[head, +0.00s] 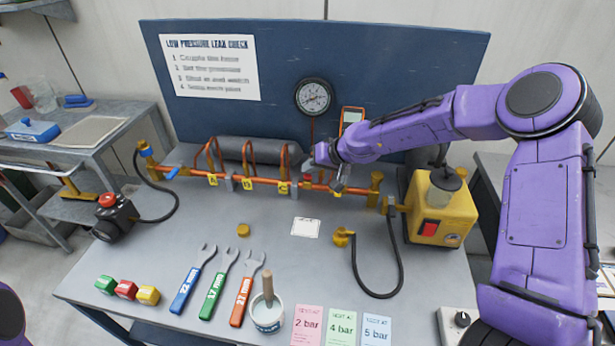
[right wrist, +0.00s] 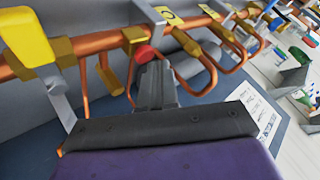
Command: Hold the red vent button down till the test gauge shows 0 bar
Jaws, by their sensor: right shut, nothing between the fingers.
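The red vent button (right wrist: 145,54) shows as a small red round piece on the copper pipe run, right at the tip of my right gripper's fingers (right wrist: 153,82) in the right wrist view. The fingers are shut with nothing between them; whether they touch or press the button I cannot tell. My left gripper is out of view.
A yellow pump box (head: 440,208) with a red switch stands right. A black device with a red knob (head: 110,217) stands left. Wrenches (head: 242,295), colored blocks (head: 127,290), a brush pot (head: 267,312) and bar cards (head: 341,325) lie in front. The middle bench is mostly clear.

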